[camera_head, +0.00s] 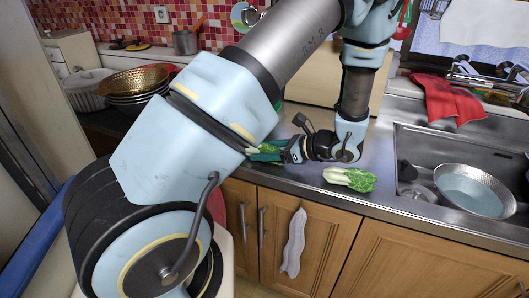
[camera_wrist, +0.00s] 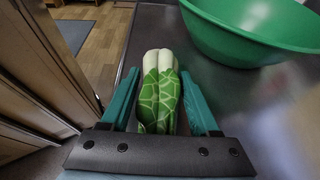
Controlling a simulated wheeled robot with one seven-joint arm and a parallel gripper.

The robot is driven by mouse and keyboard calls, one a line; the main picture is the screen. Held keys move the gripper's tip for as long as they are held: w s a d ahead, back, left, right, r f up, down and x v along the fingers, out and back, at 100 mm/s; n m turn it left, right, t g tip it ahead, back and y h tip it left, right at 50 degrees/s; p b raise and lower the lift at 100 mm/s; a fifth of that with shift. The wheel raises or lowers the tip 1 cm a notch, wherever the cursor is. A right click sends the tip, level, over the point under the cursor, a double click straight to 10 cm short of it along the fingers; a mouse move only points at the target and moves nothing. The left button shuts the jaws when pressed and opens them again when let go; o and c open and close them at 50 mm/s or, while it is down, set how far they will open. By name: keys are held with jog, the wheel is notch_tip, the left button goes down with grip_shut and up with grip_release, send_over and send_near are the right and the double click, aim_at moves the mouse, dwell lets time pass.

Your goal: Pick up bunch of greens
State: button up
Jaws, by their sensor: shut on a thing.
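My gripper (camera_wrist: 158,76) has teal fingers and is shut on a bunch of greens (camera_wrist: 158,102), one finger on each side. The bunch has white stalks pointing away from the wrist and patterned green leaves close to the palm. In the head view my gripper (camera_head: 266,155) is over the counter's front edge, partly hidden behind my arm, with a bit of the held greens showing. A second bunch of greens (camera_head: 350,179) lies on the counter to the right of my gripper, apart from it.
A green bowl (camera_wrist: 255,30) stands close by on the counter (camera_wrist: 160,15). The sink (camera_head: 420,150) with a metal pan (camera_head: 475,190) is at the right. A red cloth (camera_head: 450,98) lies behind it. Stacked bowls (camera_head: 135,85) stand at the left.

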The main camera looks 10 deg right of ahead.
jog(key=shift+c, duration=0.8)
jog(key=shift+r, duration=0.15)
